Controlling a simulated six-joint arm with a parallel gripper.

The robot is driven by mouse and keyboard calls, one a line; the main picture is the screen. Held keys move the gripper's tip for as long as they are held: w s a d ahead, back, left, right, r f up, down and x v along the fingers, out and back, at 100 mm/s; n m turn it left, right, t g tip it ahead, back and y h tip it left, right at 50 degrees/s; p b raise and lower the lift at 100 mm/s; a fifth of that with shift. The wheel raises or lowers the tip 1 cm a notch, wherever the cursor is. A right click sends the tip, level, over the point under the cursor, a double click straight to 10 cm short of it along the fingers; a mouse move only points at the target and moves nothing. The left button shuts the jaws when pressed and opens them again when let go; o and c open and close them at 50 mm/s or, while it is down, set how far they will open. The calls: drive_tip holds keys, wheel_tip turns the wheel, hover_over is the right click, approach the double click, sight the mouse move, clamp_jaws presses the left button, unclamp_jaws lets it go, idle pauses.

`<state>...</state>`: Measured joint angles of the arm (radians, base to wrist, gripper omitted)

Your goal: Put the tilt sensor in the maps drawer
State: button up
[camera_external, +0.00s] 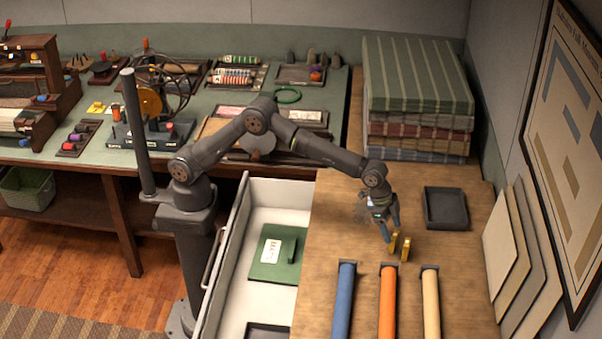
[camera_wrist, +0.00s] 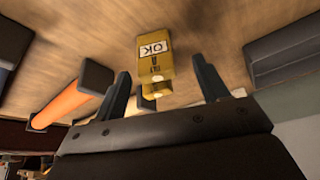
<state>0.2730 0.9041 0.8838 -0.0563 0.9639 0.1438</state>
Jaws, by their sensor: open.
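A small yellow block lettered "TILT" and "OK", the tilt sensor (camera_wrist: 153,50), shows in the wrist view between my two fingers, with a gap on each side. In the external view, yellow pieces (camera_external: 405,249) stand on the wooden worktop at my fingertips; I cannot tell whether they are one object. My gripper (camera_external: 392,232) is open, pointing down at the worktop; its fingers also show in the wrist view (camera_wrist: 160,72). A white drawer (camera_external: 229,268) is pulled out left of the worktop. Inside are a green board with a card and a dark tray. No drawer label is readable.
Blue (camera_external: 345,300), orange (camera_external: 388,300) and cream (camera_external: 431,300) rolls lie in front of the gripper. A dark empty tray (camera_external: 446,225) is to its right.

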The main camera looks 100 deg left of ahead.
sight(398, 237)
drive_tip(key=shift+d+x, duration=0.1)
drive_tip(key=shift+x, duration=1.25)
drive_tip(key=shift+d+x, duration=0.15)
drive_tip(key=shift+x, duration=1.15)
drive_tip(key=shift+s, duration=0.15)
drive_tip(key=c, duration=1.2)
drive_tip(key=shift+r, duration=0.15)
drive_tip(key=shift+r, duration=0.6)
wheel_tip(398, 237, up, 3)
drive_tip(key=shift+f, duration=0.15)
drive_tip(key=s+d+r, duration=0.6)
drive_tip(key=s+d, duration=0.1)
drive_tip(key=s, duration=0.1)
drive_tip(key=shift+n, duration=0.6)
drive_tip(key=s+a+f, duration=0.2)
drive_tip(key=s+a, duration=0.1)
drive_tip(key=a, duration=0.7)
drive_tip(key=s+a+f, duration=0.3)
drive_tip(key=s+a, duration=0.1)
drive_tip(key=a, duration=0.6)
drive_tip(key=s+a+f, duration=0.3)
drive_tip(key=s+a, duration=0.1)
drive_tip(key=a, duration=0.6)
drive_tip(key=shift+s+a+f, duration=0.1)
drive_tip(key=shift+s, duration=0.1)
